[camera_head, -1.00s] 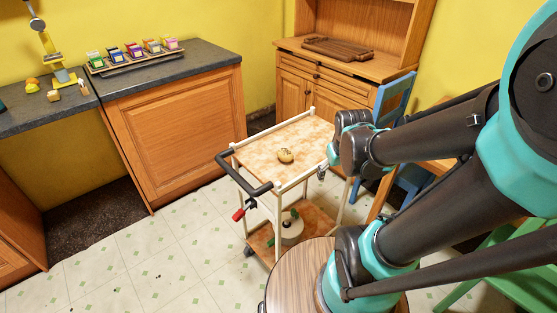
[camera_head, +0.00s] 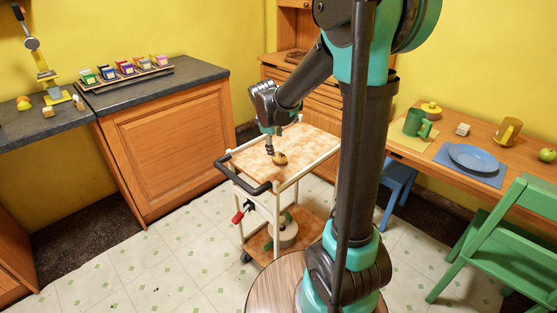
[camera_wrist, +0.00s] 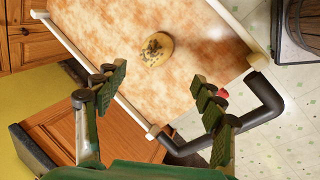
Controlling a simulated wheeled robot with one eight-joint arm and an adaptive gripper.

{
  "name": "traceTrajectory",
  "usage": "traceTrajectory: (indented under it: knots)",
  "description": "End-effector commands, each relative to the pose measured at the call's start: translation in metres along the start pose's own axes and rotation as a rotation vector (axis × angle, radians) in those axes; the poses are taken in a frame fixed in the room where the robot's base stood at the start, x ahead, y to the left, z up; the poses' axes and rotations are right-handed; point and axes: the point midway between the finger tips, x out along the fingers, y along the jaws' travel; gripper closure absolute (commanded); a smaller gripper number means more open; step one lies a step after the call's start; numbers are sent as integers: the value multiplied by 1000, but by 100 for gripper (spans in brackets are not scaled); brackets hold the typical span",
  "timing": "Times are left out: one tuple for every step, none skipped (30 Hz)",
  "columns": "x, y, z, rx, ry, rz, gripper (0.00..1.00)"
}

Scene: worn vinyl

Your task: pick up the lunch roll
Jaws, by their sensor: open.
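The lunch roll (camera_head: 280,158) is a small round tan bun with dark specks on top. It lies on the mottled orange top shelf of the cart (camera_head: 308,146). In the wrist view the roll (camera_wrist: 157,49) lies on the cart top, ahead of the fingertips. My gripper (camera_head: 269,149) is just to the left of the roll in the head view and points down over the cart. In the wrist view my gripper (camera_wrist: 160,82) has its two dark green fingers spread wide, with nothing between them. The roll is apart from both fingers in the wrist view.
The cart has pale rails and a black handle (camera_head: 250,185). A pot (camera_head: 286,235) stands on its lower shelf. A counter (camera_head: 150,85) is to the left. A table with a blue plate (camera_head: 470,157) and a green chair (camera_head: 510,240) are to the right.

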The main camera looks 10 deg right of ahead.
Motion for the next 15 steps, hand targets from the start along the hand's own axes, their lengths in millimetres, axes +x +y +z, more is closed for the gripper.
traceTrajectory:
  knots:
    - [10, 0, 0, 1, 0, 0, 31]
    - [15, 0, 0, 1, 0, 0, 31]
    - [21, 0, 0, 2, 0, 0, 31]
    - [26, 0, 0, 2, 0, 0, 31]
    - [30, 0, 0, 2, 0, 0, 31]
    - [36, 0, 0, 3, 0, 0, 31]
    - [40, 0, 0, 3, 0, 0, 31]
    - [43, 0, 0, 3, 0, 0, 31]
    - [46, 0, 0, 3, 0, 0, 31]
    - [49, 0, 0, 2, 0, 0, 31]
    - [51, 0, 0, 2, 1, 0, 31]
    - [53, 0, 0, 2, 1, 0, 31]
    - [54, 0, 0, 2, 1, 0, 31]
    - [54, 0, 0, 1, 1, 0, 31]
    - [56, 0, 0, 1, 1, 0, 31]
